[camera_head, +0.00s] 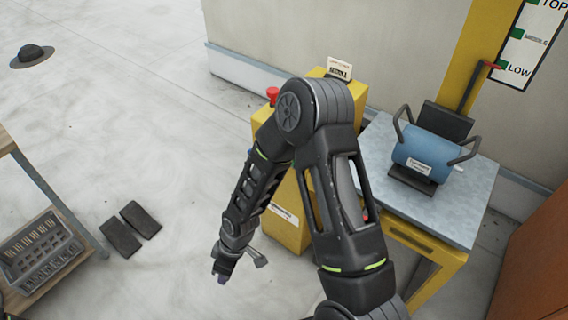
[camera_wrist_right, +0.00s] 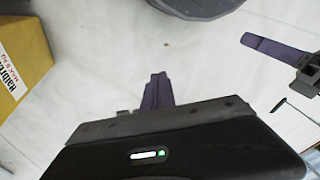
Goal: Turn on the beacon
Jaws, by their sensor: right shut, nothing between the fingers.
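No part that I can clearly identify as a beacon shows. A yellow cabinet (camera_head: 292,215) stands behind my right arm, which hides much of it. A red button (camera_head: 272,93) and a small label plate (camera_head: 339,69) are on its top. My right gripper (camera_head: 222,278) hangs low, left of the cabinet, pointing down, apart from everything. In the right wrist view its purple fingers (camera_wrist_right: 157,92) are together and empty. A similar purple finger-like part (camera_wrist_right: 270,47) at the right edge there may be my left gripper; its jaws cannot be made out.
A blue cylinder (camera_head: 425,155) with black handles sits on a grey-topped yellow table (camera_head: 440,210) at the right. A red-tipped lever (camera_head: 478,85) stands behind it. A bench (camera_head: 45,185) is at left.

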